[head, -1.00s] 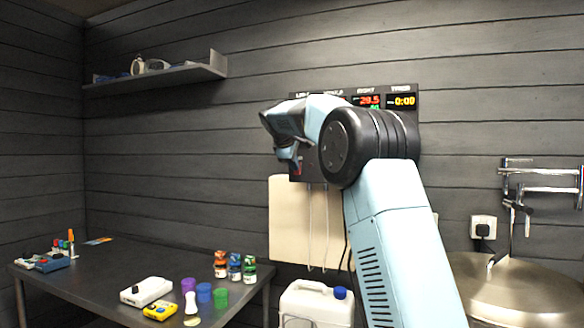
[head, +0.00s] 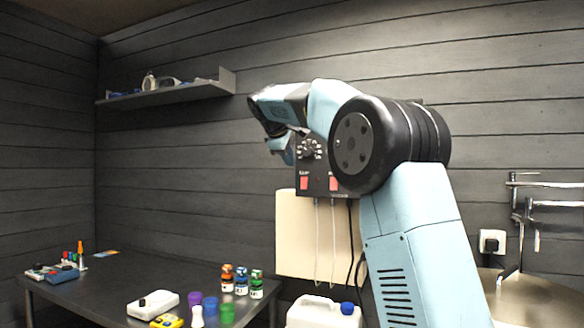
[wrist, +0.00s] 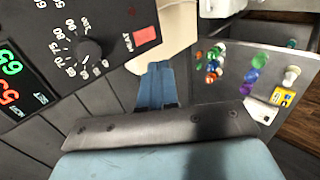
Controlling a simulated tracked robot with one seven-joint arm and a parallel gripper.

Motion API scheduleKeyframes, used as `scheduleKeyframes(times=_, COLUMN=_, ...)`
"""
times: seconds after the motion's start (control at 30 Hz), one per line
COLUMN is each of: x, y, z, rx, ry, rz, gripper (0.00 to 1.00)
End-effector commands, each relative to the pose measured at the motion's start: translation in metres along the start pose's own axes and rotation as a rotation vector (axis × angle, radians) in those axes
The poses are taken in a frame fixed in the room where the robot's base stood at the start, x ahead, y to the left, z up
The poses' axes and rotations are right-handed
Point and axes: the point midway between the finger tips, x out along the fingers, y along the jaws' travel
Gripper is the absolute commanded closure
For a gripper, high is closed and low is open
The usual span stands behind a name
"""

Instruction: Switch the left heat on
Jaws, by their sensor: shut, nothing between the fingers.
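The black control panel (head: 318,186) hangs on the wall, partly hidden by my arm. In the head view it shows a knob (head: 310,149) and two red switches, a left one (head: 304,183) and a right one (head: 333,184); their positions and small labels are unclear. The wrist view shows a panel part (wrist: 120,20) with a dial knob (wrist: 88,50), a red switch (wrist: 147,35) with a label that seems to read HEAT, and a red and green display (wrist: 14,80). My gripper (wrist: 160,68) is shut and empty, beside the panel, apart from the switch.
A pale board (head: 296,235) and hanging cords are below the panel. A dark table (head: 110,283) at the lower left holds bottles, cups and small devices. A white jug (head: 318,312) stands by it. A shelf (head: 170,93) is on the wall; a socket (head: 492,241) is at right.

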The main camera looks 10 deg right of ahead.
Motion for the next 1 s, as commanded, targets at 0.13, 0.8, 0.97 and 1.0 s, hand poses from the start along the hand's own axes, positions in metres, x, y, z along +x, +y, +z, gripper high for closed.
scheduleKeyframes(times=0.13, x=-0.005, y=0.000, z=0.000, rx=0.000, ry=0.001, rz=0.001, gripper=1.00)
scheduleKeyframes(times=0.8, x=-0.030, y=-0.049, z=0.060, rx=0.145, ry=0.035, rz=-0.080, gripper=1.00)
scheduleKeyframes(times=0.97, x=-0.043, y=-0.097, z=0.103, rx=0.265, ry=0.053, rz=-0.144, gripper=1.00)
scheduleKeyframes(times=1.0, x=-0.046, y=-0.110, z=0.114, rx=0.297, ry=0.056, rz=-0.161, gripper=1.00)
